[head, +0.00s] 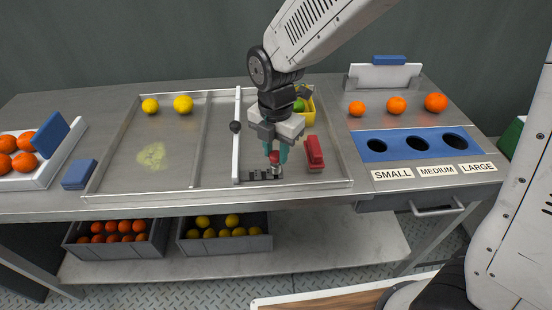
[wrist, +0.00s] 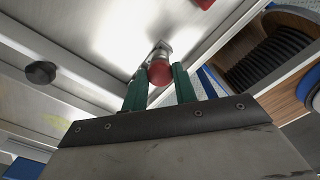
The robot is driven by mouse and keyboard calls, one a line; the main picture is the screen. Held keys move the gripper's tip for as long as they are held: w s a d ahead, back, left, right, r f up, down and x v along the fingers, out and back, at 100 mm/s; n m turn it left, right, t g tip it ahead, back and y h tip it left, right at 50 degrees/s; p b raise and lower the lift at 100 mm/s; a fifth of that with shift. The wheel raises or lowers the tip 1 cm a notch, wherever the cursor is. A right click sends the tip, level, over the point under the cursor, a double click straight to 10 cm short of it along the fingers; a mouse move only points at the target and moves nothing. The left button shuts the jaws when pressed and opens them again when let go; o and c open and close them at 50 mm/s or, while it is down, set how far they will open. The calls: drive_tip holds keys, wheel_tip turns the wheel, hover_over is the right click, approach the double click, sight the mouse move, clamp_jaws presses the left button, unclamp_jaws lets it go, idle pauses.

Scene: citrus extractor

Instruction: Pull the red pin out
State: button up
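The red pin (head: 274,158) has a red knob on a metal shaft. It stands upright at a small dark-and-metal latch fitting (head: 265,174) at the front of the steel tray, by the foot of a white bar (head: 237,135). My gripper (head: 276,154) points down over it, one green finger on each side of the knob. In the wrist view the red pin (wrist: 160,72) fits closely between the fingertips of my gripper (wrist: 160,80), with no clear gap on either side. The metal shaft shows beyond the knob. The fingers partly hide the knob in the head view.
A red block (head: 315,152) lies just right of my gripper. A yellow container (head: 307,112) with a green fruit stands behind it. Two lemons (head: 183,104) lie at the back left of the tray. A blue panel with holes (head: 412,145) is on the right.

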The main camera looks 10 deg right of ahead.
drive_tip(key=shift+r, duration=0.75)
drive_tip(key=o, duration=1)
drive_tip(key=shift+o, duration=0.2)
wheel_tip(320, 180, up, 8)
drive_tip(key=s+d+r+m, duration=0.2)
drive_tip(key=s+d+m, duration=0.8)
drive_tip(key=m, duration=0.4)
drive_tip(key=s+d+r+m+t, duration=0.1)
drive_tip(key=s+d+r+m, duration=0.2)
drive_tip(key=s+d+m, duration=0.7)
drive_tip(key=m, duration=0.3)
drive_tip(key=shift+d+r+m, duration=0.15)
drive_tip(key=shift+d+m, duration=0.25)
